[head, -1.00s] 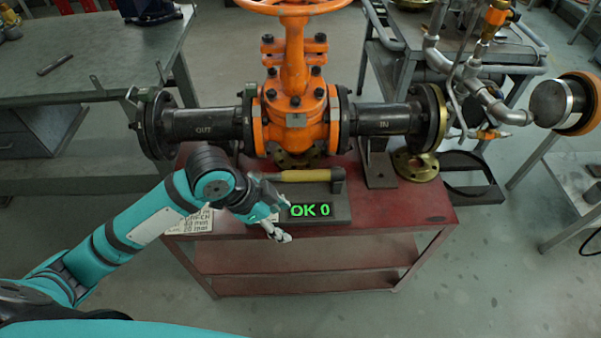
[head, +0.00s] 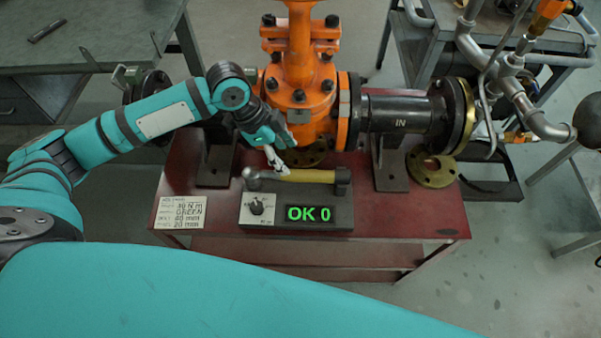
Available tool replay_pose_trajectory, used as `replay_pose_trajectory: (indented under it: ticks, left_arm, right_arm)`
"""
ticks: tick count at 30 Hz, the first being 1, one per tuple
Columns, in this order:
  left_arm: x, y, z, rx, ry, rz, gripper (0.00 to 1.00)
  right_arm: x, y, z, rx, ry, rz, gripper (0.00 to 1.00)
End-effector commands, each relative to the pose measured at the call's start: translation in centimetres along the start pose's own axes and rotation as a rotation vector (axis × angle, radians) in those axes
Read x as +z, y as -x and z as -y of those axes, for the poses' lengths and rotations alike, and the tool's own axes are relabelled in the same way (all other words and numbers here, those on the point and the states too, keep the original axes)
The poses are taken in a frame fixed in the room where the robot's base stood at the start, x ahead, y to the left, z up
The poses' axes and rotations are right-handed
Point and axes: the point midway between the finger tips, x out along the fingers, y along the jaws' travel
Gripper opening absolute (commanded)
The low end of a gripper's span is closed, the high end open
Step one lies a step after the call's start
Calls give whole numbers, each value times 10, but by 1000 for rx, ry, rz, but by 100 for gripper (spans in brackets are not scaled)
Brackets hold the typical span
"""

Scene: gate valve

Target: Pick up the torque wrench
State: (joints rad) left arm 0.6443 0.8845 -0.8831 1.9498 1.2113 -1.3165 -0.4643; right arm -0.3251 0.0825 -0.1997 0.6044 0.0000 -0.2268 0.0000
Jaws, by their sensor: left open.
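My left gripper (head: 279,166) is open, fingers pointing down at the left part of the yellow handle. The fingertips overlap the handle's near-left end in the picture; I cannot tell whether they touch it. My right gripper is out of view.
An orange gate valve (head: 300,95) with dark flanged pipes (head: 395,113) stands just behind the wrench on the red cart (head: 420,215). A label card (head: 180,212) lies at left. A brass ring (head: 432,168) lies at right. The cart's right front is clear.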

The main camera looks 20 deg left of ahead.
Motion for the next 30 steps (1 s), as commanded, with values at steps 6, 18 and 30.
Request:
replay_pose_trajectory:
  ticks: [6,18,30]
  left_arm:
    - [0,-34,0,1,0,-1,58]
    - [-4,-77,-5,1,0,-1,58]
    - [-4,-92,-5,-2,-1,0,58]
  right_arm:
    - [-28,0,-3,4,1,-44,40]
    - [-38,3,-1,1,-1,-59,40]
    - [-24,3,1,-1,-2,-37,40]
